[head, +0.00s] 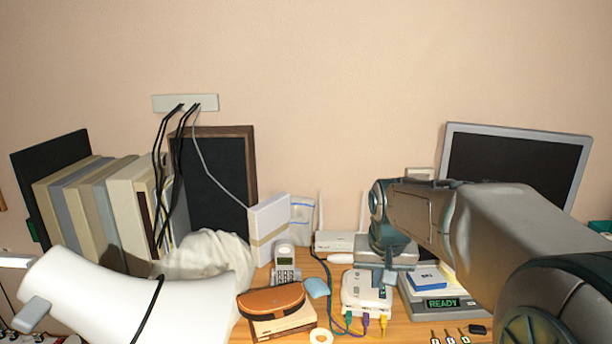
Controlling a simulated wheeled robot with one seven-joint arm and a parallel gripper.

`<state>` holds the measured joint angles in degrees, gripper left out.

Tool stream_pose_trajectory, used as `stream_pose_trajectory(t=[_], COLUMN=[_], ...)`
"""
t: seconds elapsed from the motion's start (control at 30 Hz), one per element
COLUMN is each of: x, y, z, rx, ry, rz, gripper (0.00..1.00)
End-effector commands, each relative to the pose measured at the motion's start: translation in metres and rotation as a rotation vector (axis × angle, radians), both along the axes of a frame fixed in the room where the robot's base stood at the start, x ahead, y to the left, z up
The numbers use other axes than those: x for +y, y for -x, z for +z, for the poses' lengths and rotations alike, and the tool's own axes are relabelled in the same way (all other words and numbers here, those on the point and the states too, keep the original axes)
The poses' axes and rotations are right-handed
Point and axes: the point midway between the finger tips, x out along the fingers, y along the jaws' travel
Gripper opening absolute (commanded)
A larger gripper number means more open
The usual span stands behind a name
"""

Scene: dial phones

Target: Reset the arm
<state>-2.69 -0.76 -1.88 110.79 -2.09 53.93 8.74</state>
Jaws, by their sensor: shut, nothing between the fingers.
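My arm comes in from the right edge and reaches left over the desk. My gripper (390,279) hangs at its end, pointing down, shut and empty. It shows in front of a white box with coloured cables (366,291) and beside a scale-like device reading READY (443,303). I cannot tell its exact height above the desk. A grey phone handset with a keypad (285,266) stands to its left, apart from it.
An orange-brown case (270,300), several binders (85,205) and a large white rounded object (130,300) crowd the left. A white router (338,241) is behind, and a dark monitor (515,165) is at the right. Keys (450,338) lie near the front. Little desk is free.

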Motion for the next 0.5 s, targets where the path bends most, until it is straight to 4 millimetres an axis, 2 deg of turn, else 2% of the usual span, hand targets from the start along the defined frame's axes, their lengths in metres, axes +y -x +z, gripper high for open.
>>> stream_pose_trajectory(t=[0.03, 0.3, 0.5], x=[0.000, 0.000, 0.000], y=[0.020, 0.115, 0.171], z=[0.009, 0.011, 0.001], rx=[0.001, 0.017, 0.028], ry=[-0.001, -0.001, 0.002], rz=[0.009, 0.057, 0.088], gripper=[0.00, 0.00, 0.00])
